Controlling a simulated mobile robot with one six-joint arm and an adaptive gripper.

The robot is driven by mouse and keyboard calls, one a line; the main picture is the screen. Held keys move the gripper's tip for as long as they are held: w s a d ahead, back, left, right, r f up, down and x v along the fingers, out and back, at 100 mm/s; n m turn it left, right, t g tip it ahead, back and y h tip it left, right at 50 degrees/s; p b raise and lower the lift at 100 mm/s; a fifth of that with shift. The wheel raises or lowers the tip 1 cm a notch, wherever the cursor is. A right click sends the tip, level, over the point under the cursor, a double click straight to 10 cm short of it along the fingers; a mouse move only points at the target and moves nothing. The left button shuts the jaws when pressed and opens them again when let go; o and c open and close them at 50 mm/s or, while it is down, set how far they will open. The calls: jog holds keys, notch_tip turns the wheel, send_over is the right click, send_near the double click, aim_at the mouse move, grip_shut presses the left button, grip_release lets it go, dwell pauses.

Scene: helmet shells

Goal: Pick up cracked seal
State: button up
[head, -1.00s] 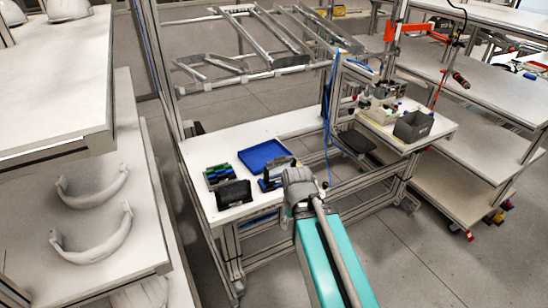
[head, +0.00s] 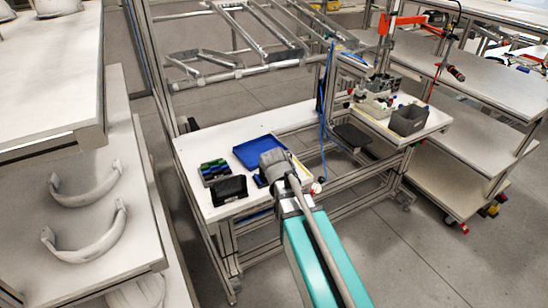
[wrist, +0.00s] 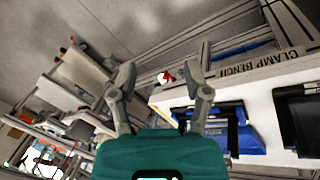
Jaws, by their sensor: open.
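I cannot make out a cracked seal for certain in either view. My gripper (wrist: 160,70) is open in the wrist view, its two fingers apart with nothing between them. A small red-and-white thing (wrist: 166,77) shows beyond the fingers, near the bench edge; I cannot tell what it is. In the head view my wrist hangs over the front of the white bench (head: 235,134), and my fingers are hidden behind it.
On the bench are a blue tray (head: 247,153), a black holder (head: 229,190) and several small dark and green pieces (head: 213,170). A grey bin (head: 408,121) stands on the right-hand bench. White curved shells (head: 85,240) lie on the left shelf.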

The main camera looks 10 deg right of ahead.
jog(key=w+a+r+m+t+h+b, duration=0.1)
jog(key=w+a+r+m+h, duration=0.1)
jog(key=w, duration=0.4)
jog(key=w+a+r+m+t+h+b, duration=0.1)
jog(key=w+a+r+m+h, duration=0.2)
jog(key=w+a+m+h, duration=0.1)
jog(key=w+a+r+m+t+h+b, duration=0.1)
jog(key=w+a+m, duration=0.4)
jog(key=w, duration=0.5)
jog(key=r+h, duration=0.1)
jog(key=h, duration=0.1)
jog(key=shift+r+m+h, duration=0.3)
jog(key=shift+m+h, duration=0.1)
jog(key=shift+w, duration=0.1)
jog(key=b+x, duration=0.2)
jog(key=x, duration=0.5)
jog(key=shift+f+b, duration=0.15)
jog(key=shift+b, duration=0.25)
jog(key=shift+w+d+f, duration=0.2)
jog(key=shift+d, duration=0.5)
jog(key=shift+d+b, duration=0.1)
jog(key=shift+b, duration=0.2)
